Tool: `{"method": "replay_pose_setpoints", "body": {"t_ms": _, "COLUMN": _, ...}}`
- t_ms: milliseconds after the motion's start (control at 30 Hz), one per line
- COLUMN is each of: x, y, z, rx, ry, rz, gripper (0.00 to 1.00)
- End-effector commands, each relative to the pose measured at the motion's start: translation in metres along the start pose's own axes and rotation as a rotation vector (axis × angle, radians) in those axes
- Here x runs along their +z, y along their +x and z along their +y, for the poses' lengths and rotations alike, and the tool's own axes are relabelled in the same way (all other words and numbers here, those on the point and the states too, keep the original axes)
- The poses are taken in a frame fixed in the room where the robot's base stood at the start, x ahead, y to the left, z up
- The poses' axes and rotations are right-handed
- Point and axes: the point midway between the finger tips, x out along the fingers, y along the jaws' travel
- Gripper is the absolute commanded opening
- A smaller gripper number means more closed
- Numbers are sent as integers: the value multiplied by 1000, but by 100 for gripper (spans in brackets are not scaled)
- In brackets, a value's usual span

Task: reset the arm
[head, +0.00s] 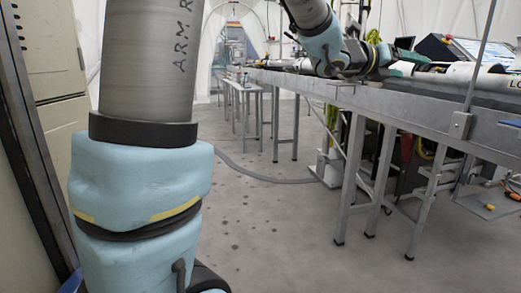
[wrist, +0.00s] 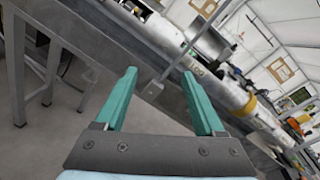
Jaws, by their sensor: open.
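My gripper (wrist: 158,76) is open in the wrist view, with two teal fingers apart and nothing between them. Beyond the fingers is the side of a long metal bench, seen tilted. In the head view my arm (head: 152,60) fills the left foreground, and its far part (head: 322,42) comes in from the top, close over the bench's near edge. My gripper's fingers are small in the head view and partly hard to make out there.
The metal bench (head: 425,106) runs along the right and bears a white lettered tube (head: 455,74), also in the wrist view (wrist: 232,95). A tall cabinet (head: 50,55) stands at left. A grey hose crosses the floor (head: 290,225), which is otherwise clear in the middle.

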Motion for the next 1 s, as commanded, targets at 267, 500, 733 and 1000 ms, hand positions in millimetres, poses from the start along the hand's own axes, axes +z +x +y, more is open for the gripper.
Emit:
{"method": "replay_pose_setpoints", "body": {"t_ms": 267, "x": -18, "y": -61, "z": 123, "rx": 392, "ry": -619, "rz": -125, "gripper": 71}}
{"method": "replay_pose_setpoints", "body": {"t_ms": 500, "x": -88, "y": -179, "z": 231, "rx": 835, "ry": -1416, "rz": -469, "gripper": 71}}
{"method": "replay_pose_setpoints", "body": {"t_ms": 733, "x": -182, "y": -294, "z": 260, "rx": 1176, "ry": -2084, "rz": -981, "gripper": 71}}
{"method": "replay_pose_setpoints", "body": {"t_ms": 1000, "x": -268, "y": -374, "z": 229, "rx": -1255, "ry": 2251, "rz": 1431, "gripper": 71}}
